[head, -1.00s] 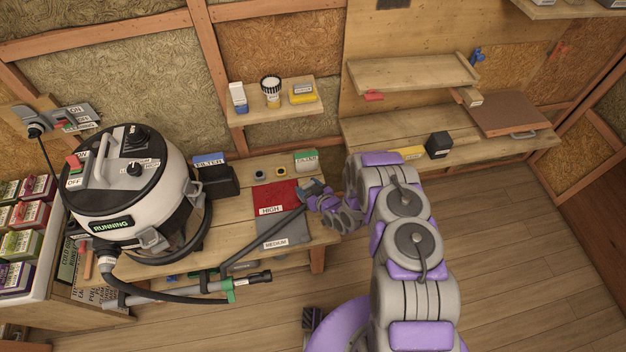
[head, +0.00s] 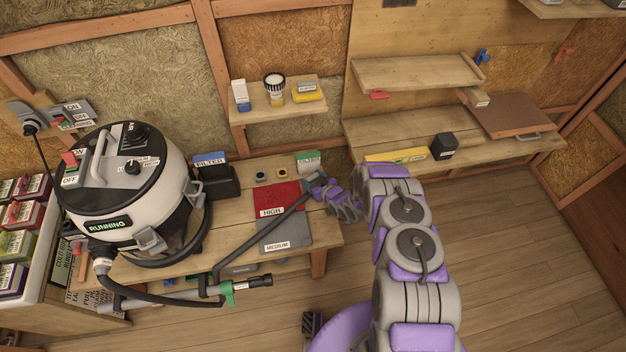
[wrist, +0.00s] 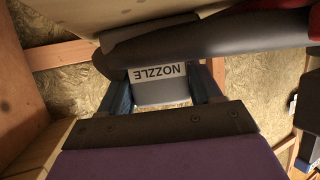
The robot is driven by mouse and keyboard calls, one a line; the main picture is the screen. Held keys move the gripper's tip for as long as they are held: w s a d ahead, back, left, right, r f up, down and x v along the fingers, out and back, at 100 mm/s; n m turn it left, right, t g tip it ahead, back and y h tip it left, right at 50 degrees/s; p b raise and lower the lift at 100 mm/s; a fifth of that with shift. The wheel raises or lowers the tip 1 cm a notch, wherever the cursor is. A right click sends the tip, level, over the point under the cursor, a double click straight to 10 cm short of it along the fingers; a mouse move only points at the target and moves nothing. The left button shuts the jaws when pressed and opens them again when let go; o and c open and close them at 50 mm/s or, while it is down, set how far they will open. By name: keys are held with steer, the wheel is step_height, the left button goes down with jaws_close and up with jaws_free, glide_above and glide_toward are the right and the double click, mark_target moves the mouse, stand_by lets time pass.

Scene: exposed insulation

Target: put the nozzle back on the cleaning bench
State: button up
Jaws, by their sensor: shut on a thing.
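The nozzle (head: 267,225), a long dark grey tube, slants over the front of the wooden cleaning bench (head: 185,264). Its upper right end is at my gripper (head: 314,181), just right of the red HIGH mat (head: 278,197). In the wrist view, my gripper (wrist: 165,92) is shut on the nozzle's white-labelled grip (wrist: 157,73), and the dark tube (wrist: 220,40) crosses above the jaws. The nozzle's lower left end is near a green-fitted wand below the bench front. Whether the tube touches the bench or the grey MEDIUM mat (head: 287,232) I cannot tell.
A vacuum labelled RUNNING (head: 125,190) with a dark hose (head: 150,297) fills the bench's left side. A black FILTER box (head: 220,182) and small pots stand at the back. A wall shelf (head: 275,105) hangs above. Open floor lies to the right.

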steer(key=o, duration=1.2)
steer(key=shift+d, duration=0.25)
steer(key=shift+s+r, duration=0.1)
steer(key=p+v, duration=0.2)
steer(key=v, duration=0.9)
steer(key=shift+s+d+r, duration=0.15)
steer(key=shift+s+d, duration=0.05)
steer(key=shift+s, duration=0.05)
